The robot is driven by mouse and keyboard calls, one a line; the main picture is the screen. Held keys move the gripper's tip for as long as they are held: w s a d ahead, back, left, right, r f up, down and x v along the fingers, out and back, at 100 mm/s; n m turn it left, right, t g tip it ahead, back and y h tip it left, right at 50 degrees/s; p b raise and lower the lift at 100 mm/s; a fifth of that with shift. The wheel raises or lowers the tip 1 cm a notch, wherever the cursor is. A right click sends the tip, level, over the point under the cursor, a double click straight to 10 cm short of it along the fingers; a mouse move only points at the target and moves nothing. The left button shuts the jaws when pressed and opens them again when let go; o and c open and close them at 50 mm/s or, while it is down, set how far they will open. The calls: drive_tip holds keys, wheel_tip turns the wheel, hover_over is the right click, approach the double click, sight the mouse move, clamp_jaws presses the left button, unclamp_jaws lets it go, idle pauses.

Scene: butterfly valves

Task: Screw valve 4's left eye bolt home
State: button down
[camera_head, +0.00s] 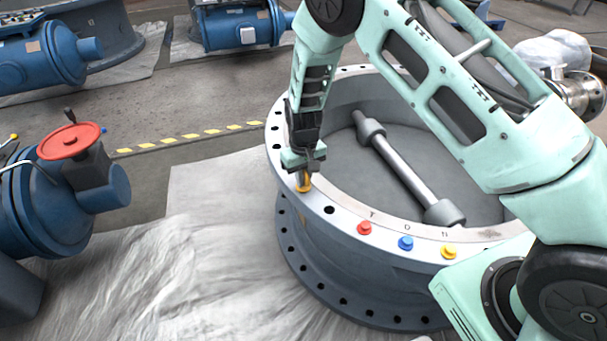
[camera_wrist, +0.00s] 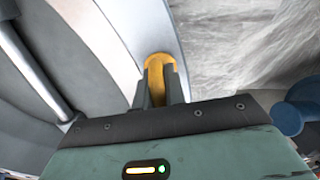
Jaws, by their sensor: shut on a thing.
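The valve is a large grey ring (camera_head: 330,240) with a flange full of bolt holes and a disc with a shaft inside. A yellow-orange eye bolt (camera_head: 303,183) stands at the left part of the flange's top face. My gripper (camera_head: 303,168) is above it with its fingers shut on it. In the wrist view the eye bolt (camera_wrist: 160,72) shows between and beyond the two dark fingers (camera_wrist: 160,88). Its lower part and thread are hidden, so I cannot tell how deep it sits.
Red (camera_head: 364,228), blue (camera_head: 405,243) and yellow (camera_head: 449,251) plugs sit on the near flange. A blue valve with a red handwheel (camera_head: 70,141) stands at left. Blue machines (camera_head: 240,25) are behind. Wrinkled light sheeting (camera_head: 190,260) covers the floor around the ring.

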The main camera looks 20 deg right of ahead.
drive_tip(key=m+p, duration=0.2)
drive_tip(key=m, duration=0.1)
drive_tip(key=shift+r+m, duration=0.15)
drive_tip(key=shift+m, duration=0.15)
drive_tip(key=m+p, duration=0.2)
drive_tip(key=m, duration=0.2)
drive_tip(key=shift+a+m, duration=0.1)
drive_tip(key=shift+m, duration=0.2)
drive_tip(key=m+p, duration=0.1)
drive_tip(key=m, duration=0.3)
drive_tip(key=shift+w+m+p, duration=0.1)
drive_tip(key=shift+m+p, duration=0.2)
drive_tip(key=shift+p, duration=0.05)
drive_tip(key=m+p, duration=0.1)
drive_tip(key=m, duration=0.3)
drive_tip(key=m+p, duration=0.1)
drive_tip(key=m, duration=0.4)
drive_tip(key=shift+p, duration=0.3)
drive_tip(key=m+p, duration=0.1)
drive_tip(key=m, duration=0.3)
drive_tip(key=shift+w, duration=0.1)
drive_tip(key=m, duration=0.4)
drive_tip(key=shift+m+p, duration=0.4)
drive_tip(key=shift+m, duration=1.8)
